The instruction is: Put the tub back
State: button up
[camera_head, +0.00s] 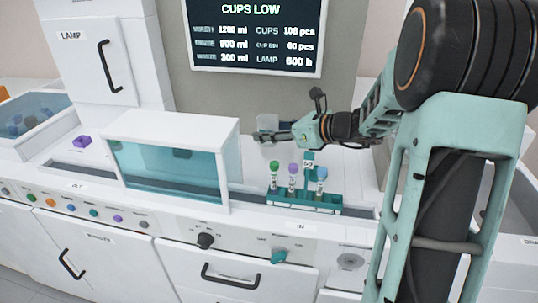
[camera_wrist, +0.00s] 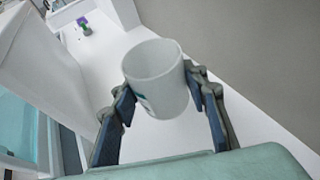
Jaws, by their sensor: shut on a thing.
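The tub (camera_wrist: 158,80) is a white-grey, open-topped cup with a small teal mark on its side. In the wrist view it sits between the two fingers of my gripper (camera_wrist: 163,100), which are shut on it, and its inside looks empty. In the head view the tub (camera_head: 267,123) is small and partly hidden, at the tip of my gripper (camera_head: 280,131). It is over the white worktop behind the tube rack, to the right of the teal-windowed box. I cannot tell whether its base touches the worktop.
A teal rack (camera_head: 305,200) with several capped tubes stands at the worktop's front. The white box with a teal window (camera_head: 175,165) is to the left. A purple piece (camera_head: 82,141) lies farther left. A screen (camera_head: 255,35) reading "CUPS LOW" hangs on the back wall.

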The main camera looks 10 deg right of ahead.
aim_at(270, 159)
notch_tip(270, 159, down, 6)
jog(key=shift+r+b, duration=0.15)
jog(key=shift+b, duration=0.35)
jog(key=shift+r, duration=0.1)
jog(key=o, duration=1.1)
jog(key=shift+o, duration=0.2)
jog(key=shift+r, duration=0.1)
jog(key=p+v, duration=0.1)
jog(key=v, duration=1.1)
